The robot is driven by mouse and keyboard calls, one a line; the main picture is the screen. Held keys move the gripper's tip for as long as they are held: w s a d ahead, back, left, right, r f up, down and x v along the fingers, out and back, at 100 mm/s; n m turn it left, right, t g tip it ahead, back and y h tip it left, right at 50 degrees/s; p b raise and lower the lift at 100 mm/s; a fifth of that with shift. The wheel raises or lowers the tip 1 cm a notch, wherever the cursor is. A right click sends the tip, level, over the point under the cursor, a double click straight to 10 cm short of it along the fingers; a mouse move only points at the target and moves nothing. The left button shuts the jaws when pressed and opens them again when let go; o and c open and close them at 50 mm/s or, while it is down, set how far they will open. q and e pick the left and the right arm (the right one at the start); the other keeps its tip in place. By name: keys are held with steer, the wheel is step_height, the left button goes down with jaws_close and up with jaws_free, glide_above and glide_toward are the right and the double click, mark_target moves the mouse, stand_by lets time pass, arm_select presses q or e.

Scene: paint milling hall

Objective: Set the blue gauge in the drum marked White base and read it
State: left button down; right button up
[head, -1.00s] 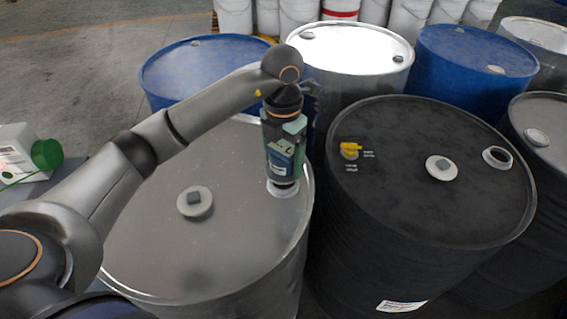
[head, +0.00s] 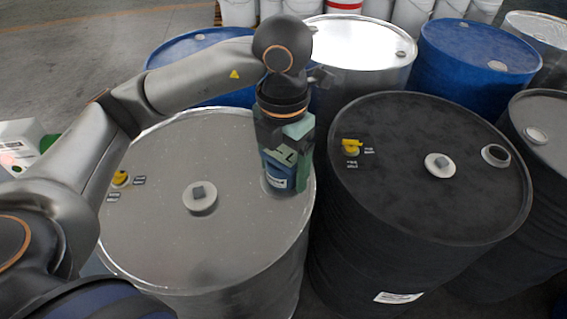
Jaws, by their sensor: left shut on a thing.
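My left gripper (head: 287,135) points down over the right part of the grey drum's lid (head: 235,235). It is shut on the blue gauge (head: 278,177), whose blue body and pale label show below greenish parts at the jaws. The gauge is upright, low at the lid near the rim. It covers the spot beneath it, so I cannot tell how far it sits in an opening. I cannot read any drum marking, so I cannot tell which drum is White base. My right gripper is not in view.
A black drum (head: 425,205) with an open port (head: 496,155) and yellow fitting (head: 351,146) stands close at right. Blue drums (head: 475,55) and a shiny drum (head: 355,70) stand behind. A capped bung (head: 200,198) sits on the grey lid. Floor is clear at upper left.

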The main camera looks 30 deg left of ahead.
mark_target(283, 153)
arm_select(q)
step_height(283, 153, up, 4)
steer(key=shift+f+p, duration=0.25)
steer(key=shift+p, duration=0.7)
steer(key=shift+r, duration=2.25)
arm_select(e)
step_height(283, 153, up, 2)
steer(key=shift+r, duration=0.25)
arm_select(q)
steer(key=shift+w+f, duration=0.1)
steer(key=shift+w, duration=0.05)
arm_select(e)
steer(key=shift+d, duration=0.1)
